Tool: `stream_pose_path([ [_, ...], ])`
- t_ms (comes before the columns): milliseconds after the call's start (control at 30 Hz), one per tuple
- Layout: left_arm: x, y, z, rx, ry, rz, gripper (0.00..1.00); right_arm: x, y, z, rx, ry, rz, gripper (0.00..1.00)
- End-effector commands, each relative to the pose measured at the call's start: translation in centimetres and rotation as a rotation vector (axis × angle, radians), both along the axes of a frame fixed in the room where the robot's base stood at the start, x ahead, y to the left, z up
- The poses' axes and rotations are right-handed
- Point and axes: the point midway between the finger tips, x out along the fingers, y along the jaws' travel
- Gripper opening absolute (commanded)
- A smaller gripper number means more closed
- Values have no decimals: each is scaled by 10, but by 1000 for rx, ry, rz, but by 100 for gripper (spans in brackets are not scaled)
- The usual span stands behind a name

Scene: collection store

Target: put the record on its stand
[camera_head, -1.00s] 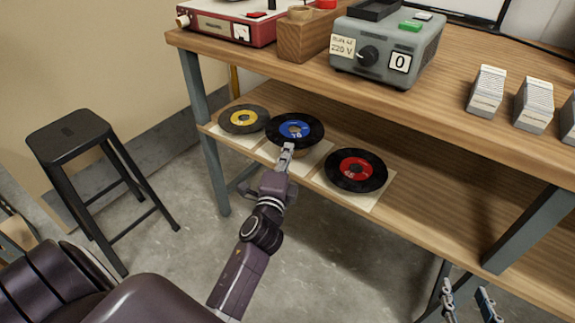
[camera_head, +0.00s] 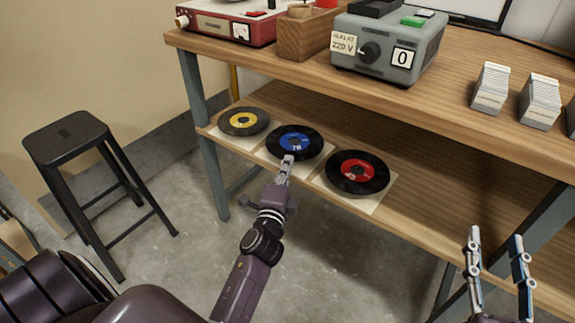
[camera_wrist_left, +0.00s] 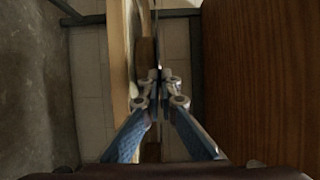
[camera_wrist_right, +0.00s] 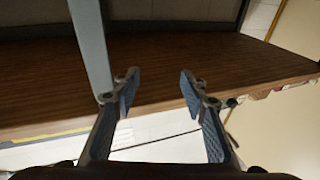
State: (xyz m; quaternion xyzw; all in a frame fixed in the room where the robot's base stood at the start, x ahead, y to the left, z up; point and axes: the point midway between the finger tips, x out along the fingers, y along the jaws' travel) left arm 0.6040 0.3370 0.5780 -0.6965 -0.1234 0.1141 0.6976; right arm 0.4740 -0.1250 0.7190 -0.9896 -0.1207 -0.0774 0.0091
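The record with the blue label (camera_head: 309,138) is on the lower shelf's middle place, between one with a yellow label (camera_head: 243,120) and one with a red label (camera_head: 357,174). A cream square (camera_head: 271,157) shows below it. My left gripper (camera_head: 288,159) is at its near edge. In the left wrist view the fingertips (camera_wrist_left: 158,75) are together on the record's thin, dark edge (camera_wrist_left: 157,32). A brown block shows beside it there; whether the record touches it is unclear. My right gripper (camera_head: 497,236) is open and empty, also in the right wrist view (camera_wrist_right: 160,77).
The wooden bench top (camera_head: 440,97) overhangs the lower shelf (camera_head: 415,215). It bears a red device (camera_head: 225,22), a wooden box (camera_head: 304,38), a grey 220 V unit (camera_head: 388,48) and stacks of white cards (camera_head: 491,88). A black stool (camera_head: 68,138) stands left on open floor.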

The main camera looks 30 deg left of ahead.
Motion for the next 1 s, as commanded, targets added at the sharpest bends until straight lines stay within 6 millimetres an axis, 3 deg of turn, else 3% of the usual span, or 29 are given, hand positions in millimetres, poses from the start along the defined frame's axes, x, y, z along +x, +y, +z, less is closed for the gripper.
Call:
stream_pose_path([
  [567,0,0,-4,0,-1,0,0,-3,1,14,18,-66,2,40],
  [767,0,0,-3,0,0,0,22,-3,1,16,19,-71,3,40],
  [1000,0,0,-3,0,0,0,22,-2,1,16,19,-70,3,40],
])
